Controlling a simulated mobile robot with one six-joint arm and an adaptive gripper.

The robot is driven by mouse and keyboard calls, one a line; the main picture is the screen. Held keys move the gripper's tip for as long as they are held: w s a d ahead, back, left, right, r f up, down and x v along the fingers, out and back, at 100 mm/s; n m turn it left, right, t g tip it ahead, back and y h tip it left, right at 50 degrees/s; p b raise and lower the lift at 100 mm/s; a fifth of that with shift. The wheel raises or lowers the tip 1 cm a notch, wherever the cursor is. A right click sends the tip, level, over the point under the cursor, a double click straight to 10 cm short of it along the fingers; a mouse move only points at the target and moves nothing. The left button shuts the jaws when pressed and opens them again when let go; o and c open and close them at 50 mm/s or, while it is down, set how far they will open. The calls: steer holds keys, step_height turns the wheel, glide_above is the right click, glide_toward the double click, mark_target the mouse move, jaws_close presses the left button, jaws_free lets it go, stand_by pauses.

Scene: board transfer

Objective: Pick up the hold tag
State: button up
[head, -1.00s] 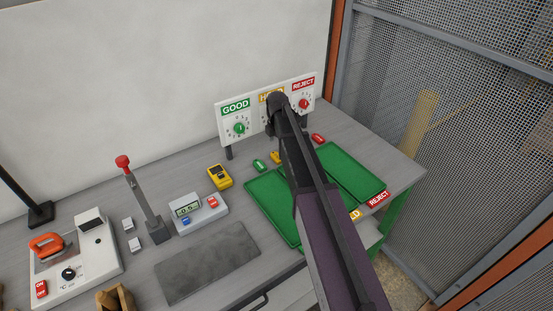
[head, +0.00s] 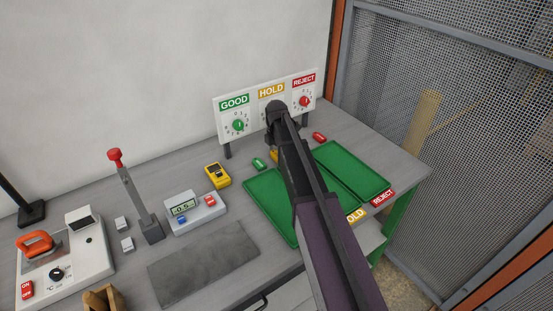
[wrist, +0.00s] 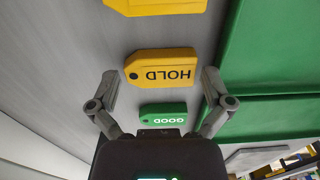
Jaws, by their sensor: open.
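The yellow hold tag (wrist: 160,68) lies flat on the grey bench in the wrist view, with dark HOLD lettering and a hole at its left end. My gripper (wrist: 159,77) is open, with one finger off each end of this tag and neither clearly touching it. Height above the bench is hard to tell. In the head view, a bit of yellow tag (head: 274,155) shows beside my arm, which hides the gripper fingers.
The green GOOD tag (wrist: 163,113) lies close to the hold tag. The green tray (wrist: 275,45) is at right. A red tag (head: 319,137) lies near the upright sign board (head: 253,108).

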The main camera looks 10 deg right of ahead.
mark_target(277, 155)
stand_by(0.4)
steer(key=c, duration=0.6)
steer(key=shift+r, duration=0.25)
step_height(277, 155, up, 3)
steer(key=p, duration=0.3)
steer(key=s+a, duration=0.2)
steer(key=s, duration=0.3)
steer(key=s+a+r+p, duration=0.1)
steer(key=s+a, duration=0.1)
steer(key=s, duration=0.3)
steer(key=s+a+p, duration=0.1)
steer(key=s+a, duration=0.1)
steer(key=s, duration=0.3)
steer(key=shift+r, duration=0.3)
steer(key=shift+w, duration=0.1)
